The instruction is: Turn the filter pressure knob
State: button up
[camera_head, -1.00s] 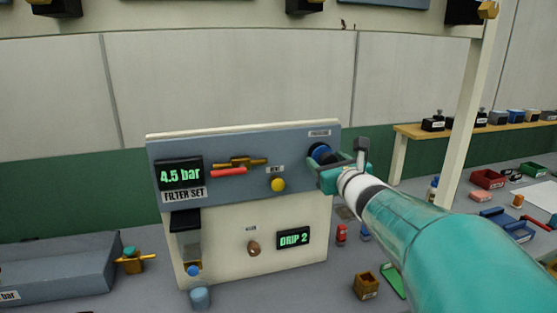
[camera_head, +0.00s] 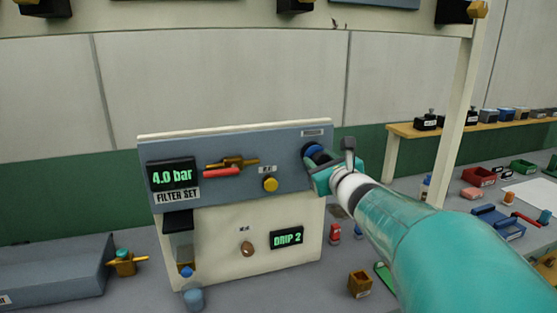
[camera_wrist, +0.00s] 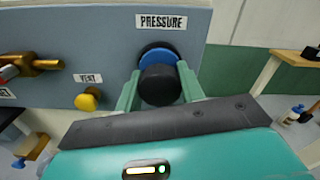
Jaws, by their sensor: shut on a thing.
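The pressure knob (camera_wrist: 160,82) is black with a blue ring behind it, under a "PRESSURE" label (camera_wrist: 161,22) in the wrist view. In the head view the knob (camera_head: 314,152) is at the upper right of the panel, partly hidden by my gripper. My gripper (camera_wrist: 161,90) has one green finger on each side of the knob and is shut on it. It also shows in the head view (camera_head: 318,172). The filter display (camera_head: 172,175) reads "4.0 bar" above a "FILTER SET" label.
A yellow vent knob (camera_head: 270,184) sits left of the pressure knob, beside a brass valve with a red handle (camera_head: 221,172). A lower display (camera_head: 286,237) reads "DRIP 2". A cream post (camera_head: 461,110) and a wooden shelf (camera_head: 408,131) stand to the right.

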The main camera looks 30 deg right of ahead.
jog(key=shift+n, duration=2.2)
jog(key=o, duration=1)
jog(key=shift+s+r, duration=0.1)
jog(key=shift+c, duration=0.2)
jog(key=v, duration=1.3)
jog(key=shift+s+a, duration=0.15)
jog(key=shift+s, duration=0.1)
